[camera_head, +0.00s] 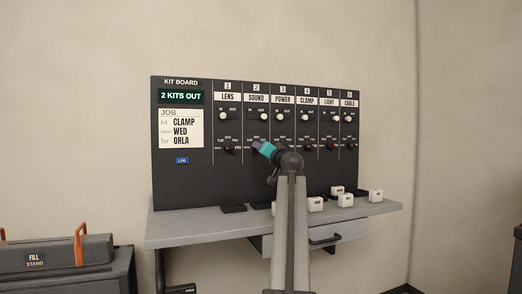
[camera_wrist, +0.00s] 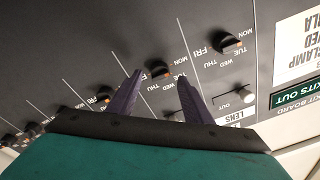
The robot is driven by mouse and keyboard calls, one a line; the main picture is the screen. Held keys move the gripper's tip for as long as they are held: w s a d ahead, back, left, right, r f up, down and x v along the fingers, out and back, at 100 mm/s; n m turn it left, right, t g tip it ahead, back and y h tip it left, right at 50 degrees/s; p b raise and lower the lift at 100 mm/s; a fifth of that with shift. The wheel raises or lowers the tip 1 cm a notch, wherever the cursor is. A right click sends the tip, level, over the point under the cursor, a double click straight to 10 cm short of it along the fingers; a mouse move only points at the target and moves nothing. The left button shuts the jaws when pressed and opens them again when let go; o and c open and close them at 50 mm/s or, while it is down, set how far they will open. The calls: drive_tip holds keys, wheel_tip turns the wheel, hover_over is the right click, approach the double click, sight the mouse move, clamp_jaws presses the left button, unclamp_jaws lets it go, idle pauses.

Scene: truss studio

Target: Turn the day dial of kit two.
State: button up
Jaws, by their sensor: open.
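The black kit board (camera_head: 180,185) stands upright with numbered columns, each with an in/out switch above a day dial. Kit two is SOUND. In the wrist view, which is turned over, its day dial (camera_wrist: 158,69) is a black knob with an orange mark and day names around it. My gripper (camera_wrist: 160,76) is open, its two purple fingertips on either side of that dial; I cannot tell whether they touch it. In the head view my gripper (camera_head: 256,146) covers the dial. The LENS dial (camera_wrist: 231,45) is beside it to the right in the wrist view.
A job card (camera_head: 181,129) reads CLAMP, WED, ORLA; a display (camera_head: 181,97) reads 2 KITS OUT. Below the board a grey shelf (camera_head: 185,229) holds several white labelled blocks and dark pads. A case with orange handles (camera_head: 60,253) stands at left. Neighbouring dials sit close by.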

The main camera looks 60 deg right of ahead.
drive_tip(key=p+v, duration=0.1)
drive_tip(key=v, duration=0.9)
drive_tip(key=shift+s+a, duration=0.15)
drive_tip(key=shift+a, duration=0.05)
idle(0.6)
